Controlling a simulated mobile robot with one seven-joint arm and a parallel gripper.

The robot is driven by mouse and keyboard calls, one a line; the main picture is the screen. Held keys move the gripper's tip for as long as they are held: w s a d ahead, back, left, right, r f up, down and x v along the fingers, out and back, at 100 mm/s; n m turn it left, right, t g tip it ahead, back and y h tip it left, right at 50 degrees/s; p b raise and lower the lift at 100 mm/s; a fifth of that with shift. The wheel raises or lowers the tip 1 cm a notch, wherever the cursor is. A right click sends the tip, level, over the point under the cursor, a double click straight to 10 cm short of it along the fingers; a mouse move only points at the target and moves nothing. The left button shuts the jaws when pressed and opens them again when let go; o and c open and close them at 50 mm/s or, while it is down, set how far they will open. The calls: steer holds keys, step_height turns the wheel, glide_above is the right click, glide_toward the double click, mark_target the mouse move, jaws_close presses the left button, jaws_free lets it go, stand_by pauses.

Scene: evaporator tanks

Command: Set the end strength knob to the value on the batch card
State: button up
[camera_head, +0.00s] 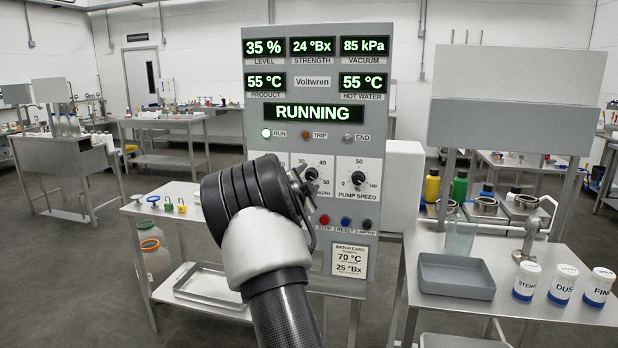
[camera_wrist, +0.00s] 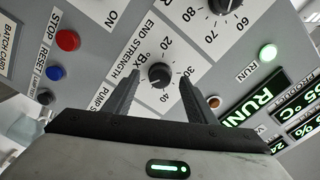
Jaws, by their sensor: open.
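The end strength knob (camera_wrist: 160,75) is black and round, on a white scale plate marked in °Bx with 20, 30 and 40. My gripper (camera_wrist: 158,80) is open, with one finger on either side of this knob in the wrist view. I see no clear contact, and cannot read the pointer's exact setting. In the head view the knob (camera_head: 311,174) is partly hidden behind my gripper (camera_head: 303,186). The batch card (camera_head: 350,260), low on the grey panel (camera_head: 390,60), reads 70 °C and 25 °Bx. The strength display (camera_head: 312,47) reads 24 °Bx.
The pump speed knob (camera_head: 358,178) is right of the end strength knob. Another knob (camera_wrist: 219,5), scaled 60 to 80, is close by. Red stop (camera_head: 324,219) and blue reset (camera_head: 345,222) buttons are below. The green run lamp (camera_head: 266,133) is lit; the display says RUNNING.

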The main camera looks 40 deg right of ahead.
steer(key=shift+x, duration=0.8)
steer(key=c, duration=1)
